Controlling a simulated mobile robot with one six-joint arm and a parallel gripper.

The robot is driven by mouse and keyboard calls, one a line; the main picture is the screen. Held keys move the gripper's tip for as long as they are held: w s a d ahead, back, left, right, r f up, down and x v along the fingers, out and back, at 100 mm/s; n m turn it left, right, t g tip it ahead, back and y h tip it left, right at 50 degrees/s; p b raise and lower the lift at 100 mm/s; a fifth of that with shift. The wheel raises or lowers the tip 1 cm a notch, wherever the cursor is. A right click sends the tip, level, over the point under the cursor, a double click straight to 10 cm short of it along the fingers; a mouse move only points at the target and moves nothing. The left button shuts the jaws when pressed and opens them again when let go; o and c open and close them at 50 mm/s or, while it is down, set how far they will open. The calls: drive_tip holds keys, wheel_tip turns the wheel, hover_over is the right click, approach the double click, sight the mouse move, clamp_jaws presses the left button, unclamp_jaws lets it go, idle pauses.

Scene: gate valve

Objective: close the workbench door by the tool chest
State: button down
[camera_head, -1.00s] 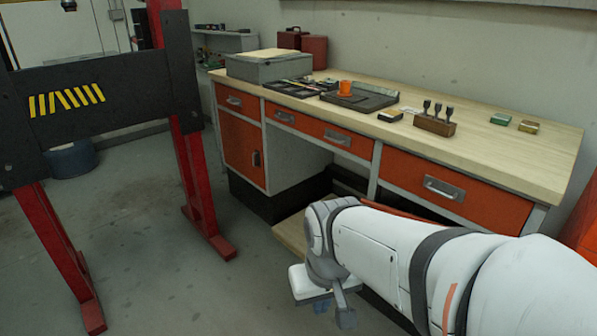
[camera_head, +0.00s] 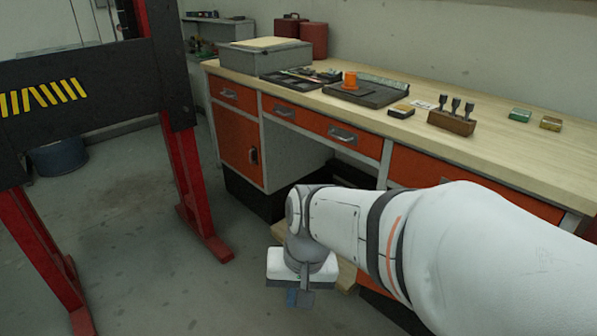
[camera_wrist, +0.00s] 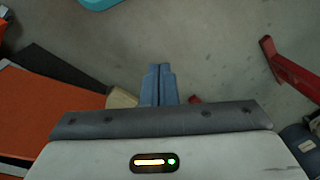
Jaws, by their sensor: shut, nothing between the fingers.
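The workbench (camera_head: 545,137) has a wooden top and orange fronts. Its left door (camera_head: 239,148) looks shut, with a dark handle at the right edge. The right lower part of the bench is hidden behind my arm. In the wrist view a large orange panel (camera_wrist: 40,112) with a dark edge lies at the left; I cannot tell whether it is an open door. My gripper (camera_head: 300,298) is shut and empty, pointing down in front of the bench near a low tan board (camera_head: 347,274). Its fingers show together in the wrist view (camera_wrist: 158,72).
A red and black stand (camera_head: 185,170) with a striped crossbar is at the left, its feet on the floor. A grey box (camera_head: 262,54), trays and small tools sit on the bench top. Open floor (camera_head: 120,200) lies between the stand legs and the bench.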

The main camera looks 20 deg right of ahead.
drive_tip(key=w+d+f+m+t+y+b, duration=0.15)
drive_tip(key=w+f+m+y+b, duration=0.3)
drive_tip(key=m, duration=0.65)
drive_tip(key=w+f+m+t+y+b, duration=0.3)
drive_tip(key=w+f+m+y, duration=0.15)
drive_tip(key=m, duration=0.65)
drive_tip(key=w+d+f+m+t+h+b, duration=0.2)
drive_tip(key=w+d+m+t, duration=0.2)
drive_tip(key=d+m, duration=0.35)
drive_tip(key=w+d+f+m+t+h+b, duration=0.1)
drive_tip(key=w+d+f+m+t+b, duration=0.15)
drive_tip(key=d+m+t, duration=0.4)
drive_tip(key=s+d+f+m+t+h+b, duration=0.1)
drive_tip(key=d+f+m+h, duration=0.1)
drive_tip(key=d+m+h, duration=0.5)
drive_tip(key=s+d+f+m+t+h+b, duration=0.1)
drive_tip(key=d+f+m+h+b, duration=0.15)
drive_tip(key=d+m, duration=0.75)
drive_tip(key=w+d+n+b, duration=0.1)
drive_tip(key=w+d+b, duration=0.2)
drive_tip(key=w, duration=0.9)
drive_tip(key=shift+w+d+r+b, duration=0.2)
drive_tip(key=shift+d+b, duration=0.1)
drive_tip(key=shift+d, duration=1)
